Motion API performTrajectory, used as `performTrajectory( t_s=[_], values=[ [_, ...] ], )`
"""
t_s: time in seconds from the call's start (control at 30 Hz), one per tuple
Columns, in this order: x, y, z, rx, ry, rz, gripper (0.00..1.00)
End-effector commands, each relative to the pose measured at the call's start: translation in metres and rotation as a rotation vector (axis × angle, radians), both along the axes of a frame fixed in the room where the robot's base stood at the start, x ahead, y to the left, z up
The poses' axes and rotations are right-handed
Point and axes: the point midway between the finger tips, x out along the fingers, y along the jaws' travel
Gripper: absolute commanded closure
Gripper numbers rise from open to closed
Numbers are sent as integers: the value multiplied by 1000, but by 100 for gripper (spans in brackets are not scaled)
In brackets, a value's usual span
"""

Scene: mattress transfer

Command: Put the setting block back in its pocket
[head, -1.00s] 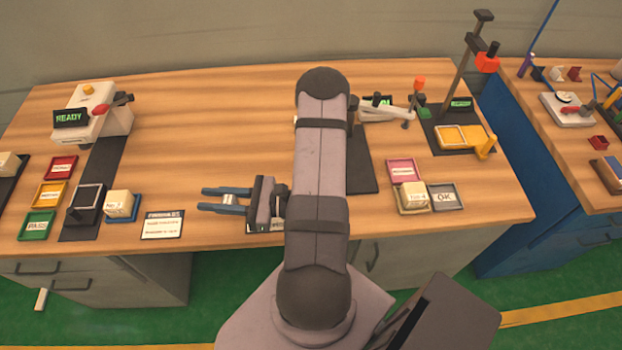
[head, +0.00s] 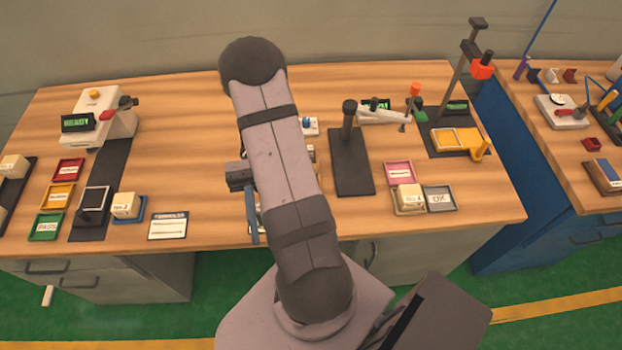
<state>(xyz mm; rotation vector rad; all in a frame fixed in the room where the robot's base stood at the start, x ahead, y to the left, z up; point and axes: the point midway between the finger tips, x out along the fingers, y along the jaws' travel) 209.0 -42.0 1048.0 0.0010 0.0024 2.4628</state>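My gripper (head: 252,222) is over the middle front of the bench, mostly behind my own arm. One blue-grey finger shows and points toward the front edge; the other is hidden, so its opening and any held thing cannot be made out. I cannot tell which block is the setting block. A cream block (head: 125,204) sits in a blue tray left of the gripper. Another cream block (head: 409,198) stands at the right, beside a grey OK tray (head: 440,199). A third cream block (head: 13,165) is at the far left. The pocket is not identifiable.
A machine with a READY display (head: 78,123) stands at the back left. Red (head: 68,170), yellow (head: 59,196) and green (head: 45,227) trays lie near a black fixture (head: 93,200). A dark upright post (head: 348,125) and a tall stand (head: 463,75) rise at right. The back-left middle is clear.

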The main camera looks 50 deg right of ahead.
Motion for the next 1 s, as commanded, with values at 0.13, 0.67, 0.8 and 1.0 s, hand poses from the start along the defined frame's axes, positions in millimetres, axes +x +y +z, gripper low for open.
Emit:
performTrajectory(
  t_s=[0.13,0.67,0.8,1.0],
  values=[
    [-19,-42,12,-7,-13,268,100],
    [-6,-211,-26,6,3,1218,100],
    [20,-244,-42,7,2,1459,100],
    [58,-270,-61,6,2,1712,100]
  ],
)
